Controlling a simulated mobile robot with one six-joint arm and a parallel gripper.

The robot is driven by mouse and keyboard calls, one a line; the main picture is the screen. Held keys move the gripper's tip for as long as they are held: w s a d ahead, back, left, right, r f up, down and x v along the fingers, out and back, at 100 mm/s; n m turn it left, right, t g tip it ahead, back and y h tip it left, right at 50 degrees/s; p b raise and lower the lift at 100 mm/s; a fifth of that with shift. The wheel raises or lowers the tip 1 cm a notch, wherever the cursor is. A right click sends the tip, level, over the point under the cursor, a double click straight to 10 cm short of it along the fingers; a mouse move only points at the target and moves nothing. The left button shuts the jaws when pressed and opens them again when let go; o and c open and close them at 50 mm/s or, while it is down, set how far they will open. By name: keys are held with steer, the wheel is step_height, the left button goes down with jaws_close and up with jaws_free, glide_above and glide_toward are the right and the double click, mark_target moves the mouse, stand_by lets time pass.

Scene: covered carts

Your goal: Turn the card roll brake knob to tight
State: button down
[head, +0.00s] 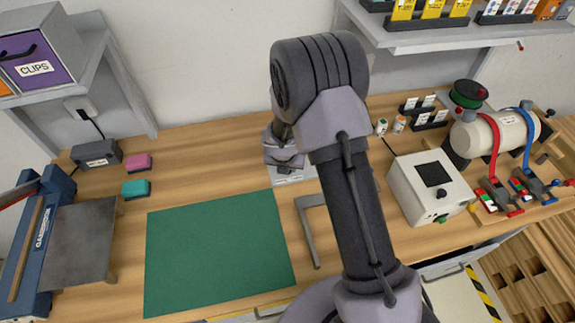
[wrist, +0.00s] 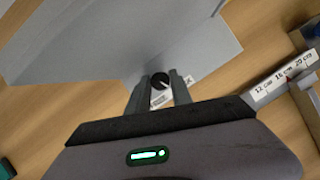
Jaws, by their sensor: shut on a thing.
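The brake knob (wrist: 160,80) is small, round and black with a pale mark on its face. In the wrist view it sits between the fingertips of my gripper (wrist: 160,85), which is shut on it. A small white label with dark print lies beside the knob, partly covered by the fingers; I cannot read it or tell the knob's setting. In the head view my gripper (head: 284,160) is low over the bench behind my arm, and the knob is hidden there. I cannot make out the card roll itself.
A large grey sheet-like surface (wrist: 120,40) rises close beyond the fingers. A strip marked 12, 16 and 20 cm (wrist: 284,78) lies to the right. The green mat (head: 215,250) is clear. A white box (head: 430,188) stands right of my arm, a guillotine (head: 75,245) far left.

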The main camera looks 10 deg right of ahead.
steer(key=shift+m, duration=0.4)
steer(key=c, duration=1.4)
jaws_free()
steer(key=shift+c, duration=0.2)
steer(key=shift+r, duration=0.1)
steer(key=p+v, duration=0.7)
steer(key=v, duration=1)
steer(key=shift+a+p, duration=0.25)
steer(key=shift+p, duration=0.1)
